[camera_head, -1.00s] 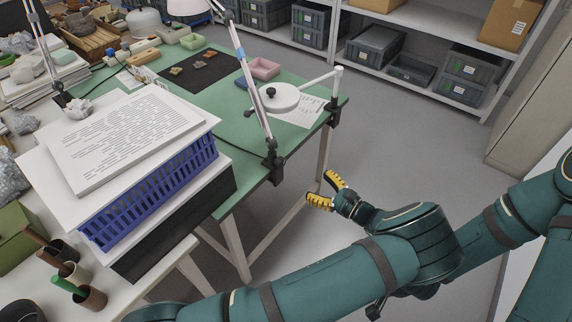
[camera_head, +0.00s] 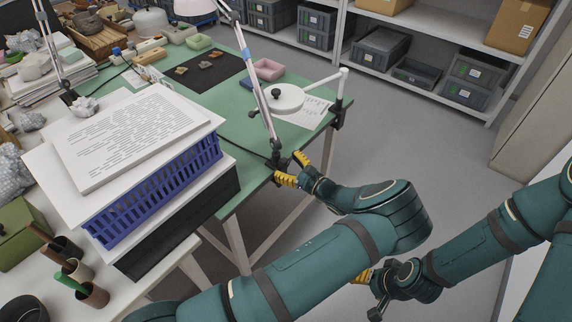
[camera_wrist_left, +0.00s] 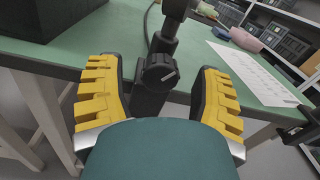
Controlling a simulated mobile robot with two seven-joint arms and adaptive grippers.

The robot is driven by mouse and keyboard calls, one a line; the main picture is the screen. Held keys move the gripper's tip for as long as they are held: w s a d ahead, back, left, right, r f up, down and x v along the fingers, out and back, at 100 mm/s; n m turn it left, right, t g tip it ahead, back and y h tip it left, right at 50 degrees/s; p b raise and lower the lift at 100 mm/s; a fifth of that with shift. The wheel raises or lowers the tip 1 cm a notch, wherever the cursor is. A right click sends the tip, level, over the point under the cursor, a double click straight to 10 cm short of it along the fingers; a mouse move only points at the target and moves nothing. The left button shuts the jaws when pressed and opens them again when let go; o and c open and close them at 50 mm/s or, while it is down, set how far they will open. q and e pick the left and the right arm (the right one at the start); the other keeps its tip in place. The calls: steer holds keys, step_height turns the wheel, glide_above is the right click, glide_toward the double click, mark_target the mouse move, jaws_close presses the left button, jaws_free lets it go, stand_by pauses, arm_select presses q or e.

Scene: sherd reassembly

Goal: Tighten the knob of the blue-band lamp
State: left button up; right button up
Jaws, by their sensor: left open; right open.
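The blue-band lamp (camera_head: 258,88) has a thin light arm with a pale blue band, and its dark clamp (camera_head: 277,160) grips the front edge of the green table. In the left wrist view its black round knob (camera_wrist_left: 160,72), with a pale line across the face, sits centred between my fingers. My left gripper (camera_head: 293,171) is open at the table edge beside the clamp. Its yellow-padded fingers stand apart on both sides of the knob in the wrist view; I see no contact. My right gripper (camera_head: 362,276) is open, low over the floor and partly hidden by my left arm.
A white round magnifier (camera_head: 285,98) on a jointed arm is clamped at the table's right corner. A blue crate (camera_head: 160,190) under white boards stands left of my left gripper. A second lamp (camera_head: 48,45) stands far left. The floor to the right is open before the shelves.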

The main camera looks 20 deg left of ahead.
arm_select(q)
steer(key=shift+w+a, duration=0.15)
steer(key=shift+a, duration=0.2)
jaws_close()
steer(key=shift+r+m+p, duration=0.15)
steer(key=shift+m+p, duration=0.45)
steer(key=shift+m, duration=0.1)
steer(key=shift+m+p, duration=0.5)
steer(key=shift+m, duration=1)
jaws_free()
steer(key=shift+d, duration=0.15)
